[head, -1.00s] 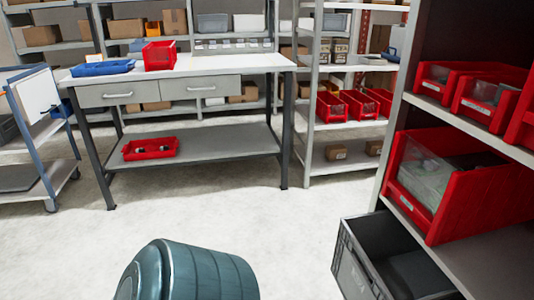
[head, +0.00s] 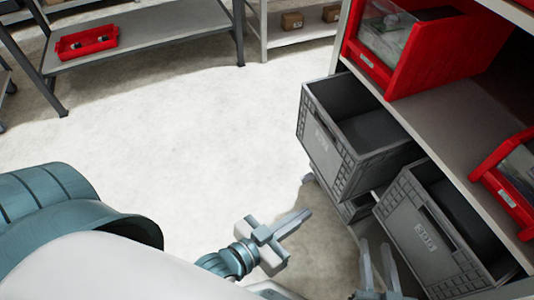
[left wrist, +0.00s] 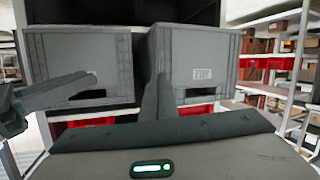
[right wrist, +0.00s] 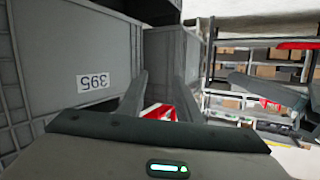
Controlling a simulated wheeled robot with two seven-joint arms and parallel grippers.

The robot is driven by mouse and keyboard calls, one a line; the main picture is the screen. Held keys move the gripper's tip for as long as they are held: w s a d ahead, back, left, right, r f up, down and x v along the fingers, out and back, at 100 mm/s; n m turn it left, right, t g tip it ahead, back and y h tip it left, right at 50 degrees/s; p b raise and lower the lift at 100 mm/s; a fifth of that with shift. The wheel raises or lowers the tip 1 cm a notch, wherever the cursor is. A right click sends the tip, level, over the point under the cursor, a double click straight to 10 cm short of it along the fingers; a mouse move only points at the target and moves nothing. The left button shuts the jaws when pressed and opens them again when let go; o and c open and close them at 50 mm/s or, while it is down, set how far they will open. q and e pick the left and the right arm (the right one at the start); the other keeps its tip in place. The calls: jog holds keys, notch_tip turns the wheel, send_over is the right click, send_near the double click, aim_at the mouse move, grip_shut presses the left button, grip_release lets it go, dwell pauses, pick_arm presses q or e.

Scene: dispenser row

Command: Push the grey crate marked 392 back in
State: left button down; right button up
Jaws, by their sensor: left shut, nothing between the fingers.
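A grey crate (head: 345,150) juts out of the shelf unit, its open top showing; its front label is too faint to read in the head view. In the left wrist view this crate (left wrist: 218,55) carries a small white label that I cannot read surely. A second grey crate (head: 425,245) sits to its right; its label reads 395, upside down, in the right wrist view (right wrist: 60,65). My left gripper (head: 306,212) is shut and empty, in front of the first crate and apart from it. My right gripper (head: 378,250) has its fingers apart, empty, before the 395 crate.
Red bins (head: 420,45) stand on the shelf above. A workbench (head: 150,45) with a red tray (head: 87,41) on its lower shelf is at the back left. The floor (head: 180,120) between is clear.

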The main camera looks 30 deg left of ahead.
jog(key=shift+o, duration=1.1)
pick_arm(q)
jog(key=w+a+r+m+t+b, duration=0.1)
jog(key=w+a+r+m+t, duration=0.3)
jog(key=m, duration=0.5)
jog(key=w+a+r+m+t, duration=0.1)
jog(key=w+a+m+t, duration=0.1)
jog(key=w+a+m, duration=0.65)
notch_tip(320, 180, down, 8)
jog(key=m+g+h+b, duration=0.1)
jog(key=m+g+h, duration=0.4)
jog(key=m, duration=1.8)
jog(key=shift+w+g, duration=0.35)
jog(key=shift+g, duration=0.05)
pick_arm(e)
notch_tip(320, 180, up, 8)
jog(key=a+t+y, duration=0.1)
jog(key=t, duration=0.4)
jog(key=shift+s+a+y, duration=0.25)
jog(key=shift+y, duration=0.15)
